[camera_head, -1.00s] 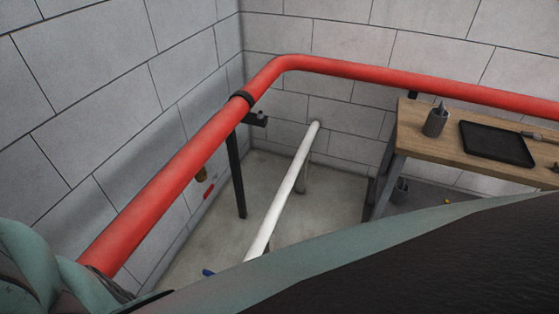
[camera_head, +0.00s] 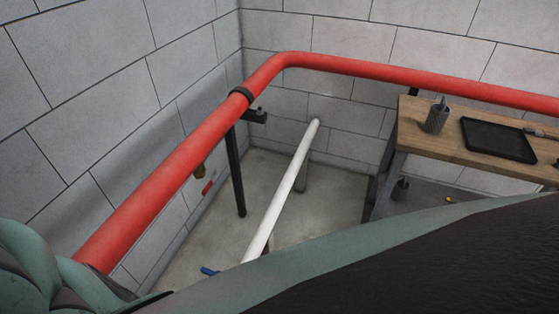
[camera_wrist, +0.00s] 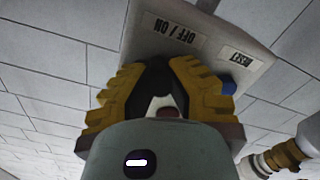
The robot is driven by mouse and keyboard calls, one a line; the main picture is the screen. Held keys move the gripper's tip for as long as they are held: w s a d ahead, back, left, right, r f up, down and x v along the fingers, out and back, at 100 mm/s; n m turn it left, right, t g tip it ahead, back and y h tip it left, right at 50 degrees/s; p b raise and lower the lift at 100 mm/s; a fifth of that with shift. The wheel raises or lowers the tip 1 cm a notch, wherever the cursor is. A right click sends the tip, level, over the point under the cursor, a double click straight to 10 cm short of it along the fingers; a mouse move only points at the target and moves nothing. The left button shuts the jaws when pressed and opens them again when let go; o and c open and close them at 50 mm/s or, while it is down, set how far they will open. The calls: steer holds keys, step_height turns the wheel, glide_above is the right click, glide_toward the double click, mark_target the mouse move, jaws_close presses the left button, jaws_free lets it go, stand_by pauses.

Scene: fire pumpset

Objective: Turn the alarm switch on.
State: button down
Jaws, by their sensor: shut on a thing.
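In the wrist view, a pale grey alarm panel (camera_wrist: 200,45) is close in front of my gripper (camera_wrist: 160,80). It carries two upside-down labels, "OFF / ON" and "RESET", and a blue button (camera_wrist: 228,85) under the RESET label. My yellow-padded fingers meet the panel just below the OFF / ON label and are shut on the alarm switch. The switch is mostly hidden between the fingers, with only dark shapes showing there, so its setting cannot be read. The panel and gripper do not show in the head view.
A red pipe (camera_head: 180,165) runs along the block walls, with a white pipe (camera_head: 285,185) below it. In the wrist view, pipe fittings (camera_wrist: 285,155) lie right of the gripper.

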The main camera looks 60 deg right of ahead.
steer(key=n, duration=0.6)
steer(key=shift+f+p, duration=0.1)
steer(key=shift+p, duration=0.3)
stand_by(0.3)
steer(key=c, duration=1)
jaws_free()
steer(key=v, duration=1.2)
